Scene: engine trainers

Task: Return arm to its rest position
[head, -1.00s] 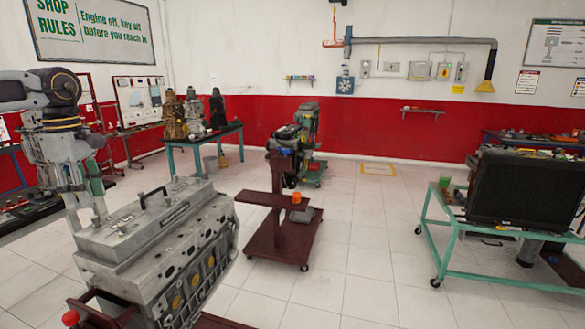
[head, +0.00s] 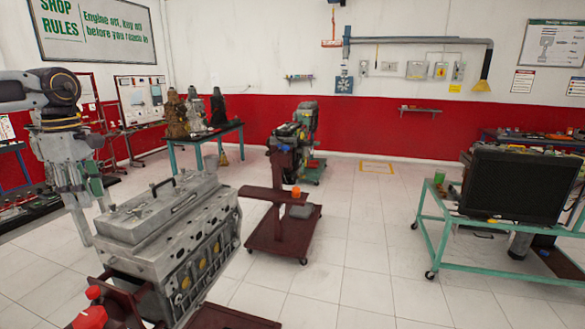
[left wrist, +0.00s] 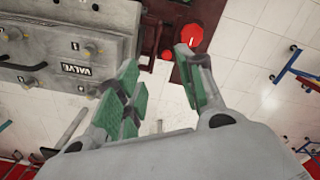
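My left arm comes in from the left in the head view. Its gripper (head: 88,212) hangs down beside the left end of a grey engine block (head: 172,230) on a dark red stand. In the left wrist view, the gripper (left wrist: 158,85) has its two green-padded fingers spread apart with nothing between them. The engine block (left wrist: 70,50) lies to the upper left there, with a "VALVE" label. It appears apart from the fingers, though the exact gap is hard to tell. My right gripper is in neither view.
Red knobs (head: 90,317) sit at the engine stand's near end. A dark red wheeled stand (head: 283,225) with an orange item is beyond the engine. A teal cart (head: 428,232) carries a black radiator (head: 515,185) at right. Tiled floor between them is clear.

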